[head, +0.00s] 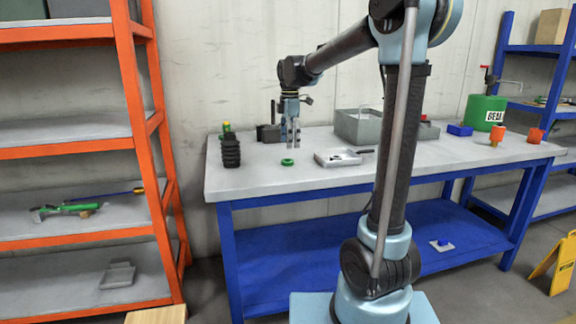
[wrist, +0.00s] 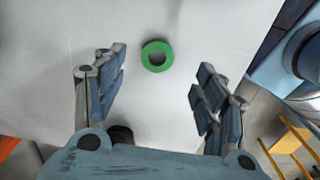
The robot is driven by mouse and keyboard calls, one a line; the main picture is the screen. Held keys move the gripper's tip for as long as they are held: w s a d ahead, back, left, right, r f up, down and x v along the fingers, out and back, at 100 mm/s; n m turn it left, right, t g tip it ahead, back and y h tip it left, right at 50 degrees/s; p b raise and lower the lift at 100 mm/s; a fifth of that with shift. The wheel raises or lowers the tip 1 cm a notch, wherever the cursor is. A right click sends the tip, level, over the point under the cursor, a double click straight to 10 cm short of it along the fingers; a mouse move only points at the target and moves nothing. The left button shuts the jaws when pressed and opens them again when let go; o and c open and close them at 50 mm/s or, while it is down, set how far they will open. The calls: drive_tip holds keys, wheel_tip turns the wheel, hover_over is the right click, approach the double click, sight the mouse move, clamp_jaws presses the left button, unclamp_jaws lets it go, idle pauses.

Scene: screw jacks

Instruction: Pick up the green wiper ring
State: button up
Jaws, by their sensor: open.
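The green wiper ring (head: 287,162) lies flat on the pale top of the blue-legged workbench (head: 330,185), near the front left. In the wrist view the green ring (wrist: 157,50) lies beyond the fingertips, between the lines of the two fingers. My gripper (head: 290,140) points down above the bench, over the ring's area in the head view. In the wrist view my gripper (wrist: 158,85) has its fingers spread wide, with nothing between them. The ring is not touched by either finger.
A black ribbed bellows (head: 231,150) stands left of the ring. A light tray (head: 338,157) with small parts lies to the right. A grey bin (head: 358,127) stands behind it. Orange parts (head: 497,135) and a green drum (head: 484,112) are at the far right.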

drive_tip(key=shift+w+a+f, duration=0.1)
drive_tip(key=shift+f, duration=1.75)
drive_tip(key=shift+w+a+f, duration=0.1)
drive_tip(key=shift+f, duration=1.7)
drive_tip(key=c, duration=1)
